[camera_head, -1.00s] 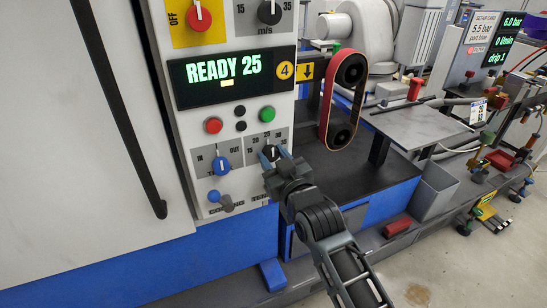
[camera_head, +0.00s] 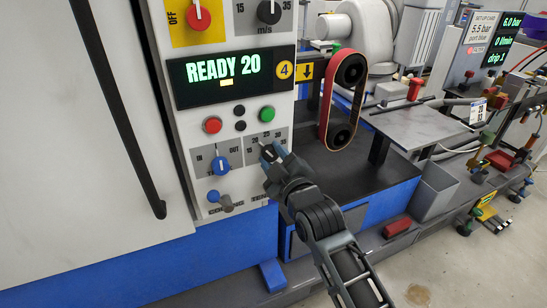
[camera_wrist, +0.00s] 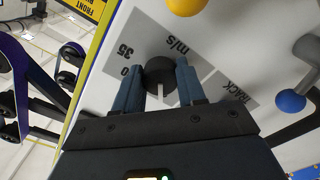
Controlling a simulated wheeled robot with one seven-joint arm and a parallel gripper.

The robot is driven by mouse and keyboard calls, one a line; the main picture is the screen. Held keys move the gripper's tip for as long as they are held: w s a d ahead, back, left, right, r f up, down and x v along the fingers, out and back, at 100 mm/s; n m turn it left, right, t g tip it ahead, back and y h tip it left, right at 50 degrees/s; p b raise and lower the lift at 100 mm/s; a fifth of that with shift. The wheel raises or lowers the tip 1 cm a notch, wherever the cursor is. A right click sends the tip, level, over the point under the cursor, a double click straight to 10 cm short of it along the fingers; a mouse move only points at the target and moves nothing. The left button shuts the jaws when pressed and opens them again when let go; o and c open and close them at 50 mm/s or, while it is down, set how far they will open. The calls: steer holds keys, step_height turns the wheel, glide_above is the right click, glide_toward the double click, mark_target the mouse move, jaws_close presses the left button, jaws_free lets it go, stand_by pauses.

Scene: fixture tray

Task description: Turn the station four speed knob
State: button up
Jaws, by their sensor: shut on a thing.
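The black speed knob (camera_wrist: 160,70) sits on a grey scale plate with "35" and "m/s" marks in the wrist view. My gripper (camera_wrist: 159,82) has one blue-grey finger on each side of it and is shut on it. In the head view my gripper (camera_head: 270,155) is at the lower dial with marks from 15 up to 30, mostly hiding the knob. The station's display (camera_head: 223,72) reads "READY 20", beside a yellow disc with a 4 (camera_head: 285,71).
A blue knob (camera_head: 221,165) and a blue-ball lever (camera_head: 224,201) are close left of my gripper. Red (camera_head: 213,125) and green (camera_head: 267,114) buttons sit above. A belt sander (camera_head: 343,103) stands to the right.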

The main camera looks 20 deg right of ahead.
steer(key=shift+n, duration=0.4)
steer(key=o, duration=1.1)
steer(key=shift+c, duration=0.2)
steer(key=s, duration=0.8)
steer(key=shift+w, duration=0.1)
